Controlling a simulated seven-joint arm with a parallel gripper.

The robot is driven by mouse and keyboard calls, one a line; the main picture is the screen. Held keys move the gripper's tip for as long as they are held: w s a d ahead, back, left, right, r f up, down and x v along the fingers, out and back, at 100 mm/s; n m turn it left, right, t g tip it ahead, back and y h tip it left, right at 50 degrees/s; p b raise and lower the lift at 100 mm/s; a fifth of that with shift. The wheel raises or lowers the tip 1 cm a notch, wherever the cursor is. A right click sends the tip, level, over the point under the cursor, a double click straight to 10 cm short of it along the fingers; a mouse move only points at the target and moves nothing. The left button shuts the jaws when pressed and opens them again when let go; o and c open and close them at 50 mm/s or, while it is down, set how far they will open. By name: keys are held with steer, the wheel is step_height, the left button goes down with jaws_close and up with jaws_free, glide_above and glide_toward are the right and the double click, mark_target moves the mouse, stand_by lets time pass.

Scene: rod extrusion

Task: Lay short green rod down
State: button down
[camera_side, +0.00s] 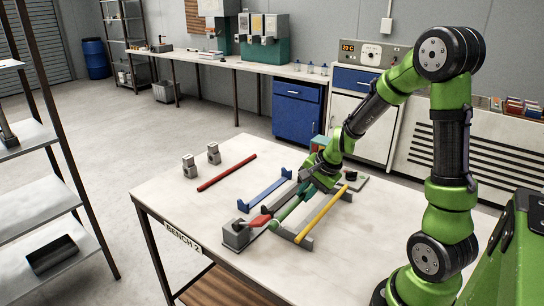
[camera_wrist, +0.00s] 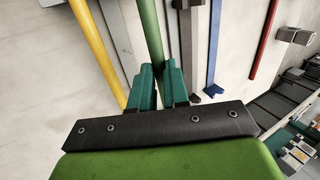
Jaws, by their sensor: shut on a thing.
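The short green rod (camera_side: 285,212) lies between my gripper's fingers, slanting over the middle of the bench; it also shows in the wrist view (camera_wrist: 149,35). My gripper (camera_side: 303,189) is shut on it, with a teal finger on each side of the rod in the wrist view (camera_wrist: 158,78). The rod is low over the bench, between the blue bar and the yellow rod. I cannot tell whether it touches what is below it. Its far part is hidden by my gripper.
A yellow rod (camera_side: 322,215) rests on grey supports to the right. A blue bar (camera_side: 264,191) with raised ends and a red rod (camera_side: 227,172) lie to the left. A grey block with a red part (camera_side: 237,236) stands at the front. The bench's left front is clear.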

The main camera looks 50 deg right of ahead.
steer(key=w+d+r, duration=0.2)
steer(key=w, duration=0.6)
steer(key=w+d+r+t, duration=0.1)
steer(key=w+d+r, duration=0.1)
steer(key=w, duration=0.5)
steer(key=shift+w+r, duration=0.15)
steer(key=shift+w, duration=0.2)
steer(key=shift+f, duration=4.3)
steer(key=c, duration=1)
jaws_free()
steer(key=shift+c, duration=0.2)
